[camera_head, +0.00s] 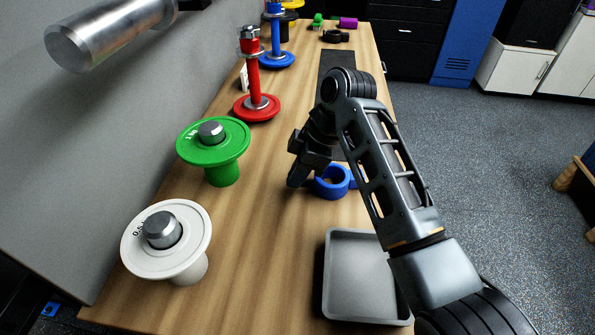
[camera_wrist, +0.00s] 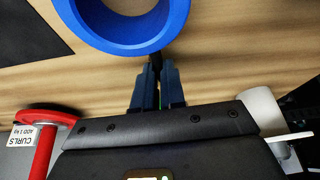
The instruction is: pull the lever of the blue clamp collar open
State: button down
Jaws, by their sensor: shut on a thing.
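The blue clamp collar (camera_head: 333,183) lies on the wooden table, partly behind my arm in the head view. In the wrist view its blue ring (camera_wrist: 130,38) fills the top, cut off by the frame edge, with wood showing through its hole. My gripper (camera_head: 298,180) is low over the table at the collar's left side. In the wrist view my gripper's fingers (camera_wrist: 152,85) are closed on a small dark piece, the collar's lever (camera_wrist: 156,68), just beside the ring. The lever is mostly hidden between the fingers, so its angle is hard to tell.
A grey tray (camera_head: 358,280) lies in front of the collar. White (camera_head: 187,222), green (camera_head: 231,137), red (camera_head: 254,80) and blue (camera_head: 277,42) weight posts line the left side. A dark mat (camera_head: 334,62) and loose collars are farther back. Wood left of my gripper is clear.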

aim_at(312, 179)
jog(key=c, duration=1.2)
grip_release()
jog(key=shift+b+v, duration=0.4)
jog(key=shift+v, duration=3.5)
